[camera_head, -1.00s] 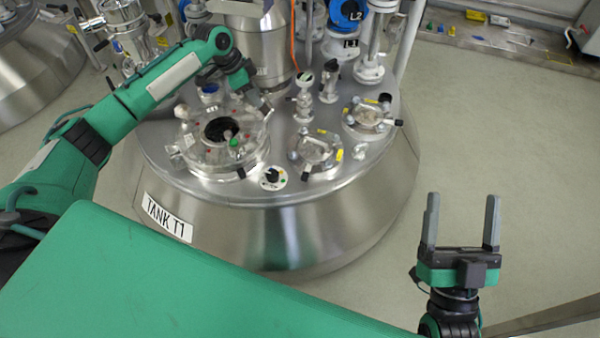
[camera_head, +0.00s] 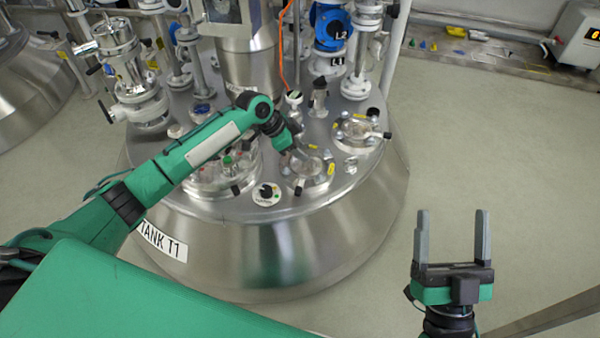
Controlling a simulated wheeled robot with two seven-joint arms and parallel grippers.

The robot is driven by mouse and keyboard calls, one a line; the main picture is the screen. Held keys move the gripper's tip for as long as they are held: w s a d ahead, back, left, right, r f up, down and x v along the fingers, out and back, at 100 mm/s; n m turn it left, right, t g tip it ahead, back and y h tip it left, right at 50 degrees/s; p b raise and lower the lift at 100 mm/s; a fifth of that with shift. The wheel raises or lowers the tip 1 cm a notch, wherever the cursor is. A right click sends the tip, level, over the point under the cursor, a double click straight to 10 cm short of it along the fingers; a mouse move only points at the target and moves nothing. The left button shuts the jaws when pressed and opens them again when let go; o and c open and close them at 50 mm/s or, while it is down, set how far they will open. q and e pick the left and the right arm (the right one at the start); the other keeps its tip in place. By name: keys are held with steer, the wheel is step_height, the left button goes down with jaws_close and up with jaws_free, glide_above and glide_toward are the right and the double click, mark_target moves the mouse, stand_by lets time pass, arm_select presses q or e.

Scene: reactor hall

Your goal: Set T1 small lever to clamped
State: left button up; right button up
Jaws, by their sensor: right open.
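Tank T1 (camera_head: 215,235) is a steel vessel with its name on a white label. Two small round ports with bolted rims and black-tipped levers sit on its top: a front port (camera_head: 308,180) with a lever tip (camera_head: 298,192) toward me, and a right port (camera_head: 358,131) with a lever tip (camera_head: 387,135) to the right. I cannot tell which lever is T1 small. My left gripper (camera_head: 300,154) is over the back left rim of the front port; its fingers are small and partly hidden, so contact and opening are unclear. My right gripper (camera_head: 451,238) is open and empty, fingers up, beside the tank.
A larger port (camera_head: 205,178) lies left of the front port, partly behind my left arm. A round dial with a black knob (camera_head: 265,193) sits at the front edge. Valves (camera_head: 319,97) and pipes stand behind. The floor (camera_head: 470,150) at right is clear.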

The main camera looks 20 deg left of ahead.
arm_select(q)
steer(key=shift+n+t, duration=0.4)
steer(key=shift+t, duration=0.2)
steer(key=s+f, duration=0.1)
steer(key=f, duration=0.1)
steer(key=s+d+f, duration=0.1)
steer(key=s+f, duration=0.1)
steer(key=shift+d, duration=0.2)
steer(key=shift+s+d+f+t, duration=0.2)
steer(key=shift+s+f+t, duration=0.2)
steer(key=shift+s+f, duration=0.25)
steer(key=shift+r, duration=0.1)
